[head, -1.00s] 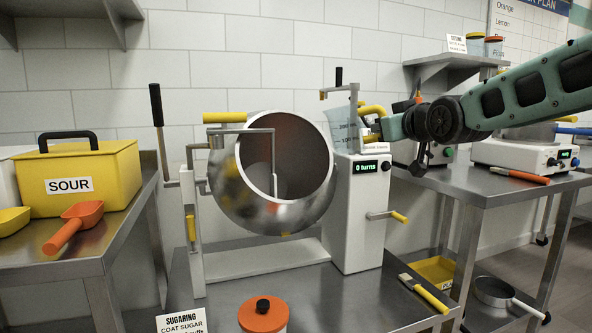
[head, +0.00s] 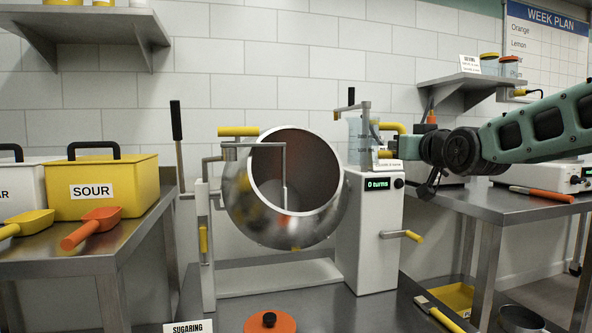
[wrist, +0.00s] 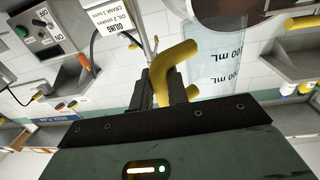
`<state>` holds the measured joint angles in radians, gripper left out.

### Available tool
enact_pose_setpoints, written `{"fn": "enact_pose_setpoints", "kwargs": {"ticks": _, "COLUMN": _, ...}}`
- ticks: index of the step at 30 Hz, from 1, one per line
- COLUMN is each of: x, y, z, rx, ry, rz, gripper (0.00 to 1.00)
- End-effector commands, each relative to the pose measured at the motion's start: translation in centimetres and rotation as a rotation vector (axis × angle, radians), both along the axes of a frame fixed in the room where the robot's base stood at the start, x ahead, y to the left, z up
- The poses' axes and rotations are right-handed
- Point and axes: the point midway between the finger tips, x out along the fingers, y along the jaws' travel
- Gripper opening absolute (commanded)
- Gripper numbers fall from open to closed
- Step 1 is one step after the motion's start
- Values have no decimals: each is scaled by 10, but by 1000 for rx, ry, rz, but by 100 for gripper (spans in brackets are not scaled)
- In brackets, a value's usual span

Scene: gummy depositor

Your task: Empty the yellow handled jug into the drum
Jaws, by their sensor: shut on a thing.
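The clear jug (head: 355,142) with a yellow handle and mL marks looks roughly upright in the head view. It shows above the white crank housing, close to the right of the drum mouth. My gripper (head: 382,141) reaches in from the right and is shut on the handle. In the wrist view the yellow handle (wrist: 178,62) runs into my gripper (wrist: 160,88), with the jug wall (wrist: 222,72) beyond it. The jug's contents cannot be made out. The steel drum (head: 247,207) has its wide mouth facing forward and up; its inside is dark.
A bracket with a yellow grip (head: 238,131) stands by the drum mouth. The housing (head: 372,235) reads "0 turns" and has a side crank (head: 402,235). A small post (head: 365,115) stands by the jug. A yellow SOUR bin (head: 130,178) and scoops are at left.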

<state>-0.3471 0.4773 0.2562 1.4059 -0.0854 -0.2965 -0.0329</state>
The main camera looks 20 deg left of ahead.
Motion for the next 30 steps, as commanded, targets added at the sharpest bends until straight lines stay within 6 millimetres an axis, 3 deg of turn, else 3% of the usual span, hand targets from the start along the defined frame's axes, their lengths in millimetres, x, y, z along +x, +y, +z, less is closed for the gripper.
{"fn": "enact_pose_setpoints", "kwargs": {"ticks": 1, "x": 0, "y": 0, "z": 12, "rx": 1, "ry": -2, "rz": 0, "gripper": 0}}
{"fn": "enact_pose_setpoints", "kwargs": {"ticks": 9, "x": 0, "y": 0, "z": 38, "rx": 1, "ry": -1, "rz": 0, "gripper": 0}}
{"fn": "enact_pose_setpoints", "kwargs": {"ticks": 14, "x": -5, "y": -4, "z": 35, "rx": 1, "ry": -2, "rz": 0, "gripper": 0}}
{"fn": "enact_pose_setpoints", "kwargs": {"ticks": 30, "x": -57, "y": -36, "z": 35, "rx": 0, "ry": -2, "rz": -1, "gripper": 0}}
